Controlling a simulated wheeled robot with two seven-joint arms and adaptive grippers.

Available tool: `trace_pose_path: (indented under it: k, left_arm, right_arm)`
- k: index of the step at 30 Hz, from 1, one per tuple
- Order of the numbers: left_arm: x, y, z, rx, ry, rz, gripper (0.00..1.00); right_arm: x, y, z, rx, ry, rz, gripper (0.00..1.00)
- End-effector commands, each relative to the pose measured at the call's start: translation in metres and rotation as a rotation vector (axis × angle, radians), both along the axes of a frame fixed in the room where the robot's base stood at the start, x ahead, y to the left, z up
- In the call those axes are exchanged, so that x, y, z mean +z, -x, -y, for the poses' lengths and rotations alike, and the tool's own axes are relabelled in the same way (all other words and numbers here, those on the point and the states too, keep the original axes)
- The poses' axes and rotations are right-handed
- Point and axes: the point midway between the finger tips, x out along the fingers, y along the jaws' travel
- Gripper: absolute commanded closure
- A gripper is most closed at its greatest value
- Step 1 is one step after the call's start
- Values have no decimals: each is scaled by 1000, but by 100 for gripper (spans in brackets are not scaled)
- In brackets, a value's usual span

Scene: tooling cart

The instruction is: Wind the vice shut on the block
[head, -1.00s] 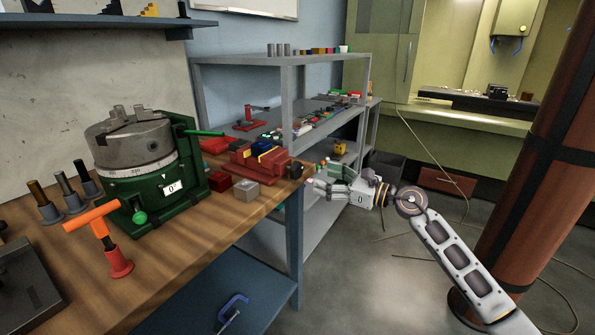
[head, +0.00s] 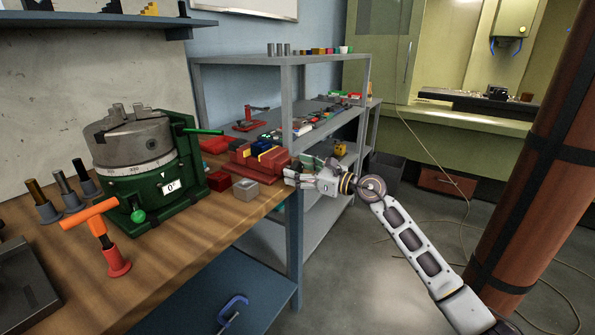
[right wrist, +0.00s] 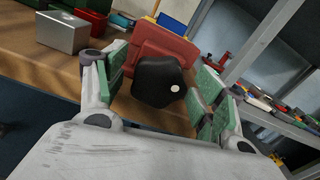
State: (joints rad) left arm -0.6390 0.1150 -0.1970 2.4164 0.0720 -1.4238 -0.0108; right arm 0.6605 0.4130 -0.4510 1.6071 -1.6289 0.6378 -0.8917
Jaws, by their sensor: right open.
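The red vice (head: 258,160) stands near the far end of the wooden bench, with a blue piece (head: 262,147) and yellow edges at its top. I cannot tell how tightly the vice grips anything. In the right wrist view the vice's red end (right wrist: 168,48) faces me, with a black round knob or handle hub (right wrist: 158,82) bearing a white dot. My right gripper (head: 293,172) is open at this end of the vice. Its green-padded fingers stand on either side of the black hub, apparently apart from it. My left gripper is not in view.
A silver block (head: 246,188) and a red box (head: 219,181) stand beside the vice. A green rotary table (head: 160,190) and an orange-handled tool (head: 100,232) are further left. A grey shelf (head: 290,62) rises behind my right gripper. The floor at right is mostly open.

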Motion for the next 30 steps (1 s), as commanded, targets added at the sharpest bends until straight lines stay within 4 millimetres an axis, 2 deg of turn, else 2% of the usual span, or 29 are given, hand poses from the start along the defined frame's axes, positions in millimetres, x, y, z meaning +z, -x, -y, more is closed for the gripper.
trace_pose_path:
  k: [13,24,30]
  left_arm:
    - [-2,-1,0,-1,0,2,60]
    - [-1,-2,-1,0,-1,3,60]
    - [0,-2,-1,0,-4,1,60]
  right_arm:
    - [0,-3,-4,0,0,0,31]
    - [0,-3,-4,0,0,0,77]
    - [0,-3,-4,0,-3,-4,77]
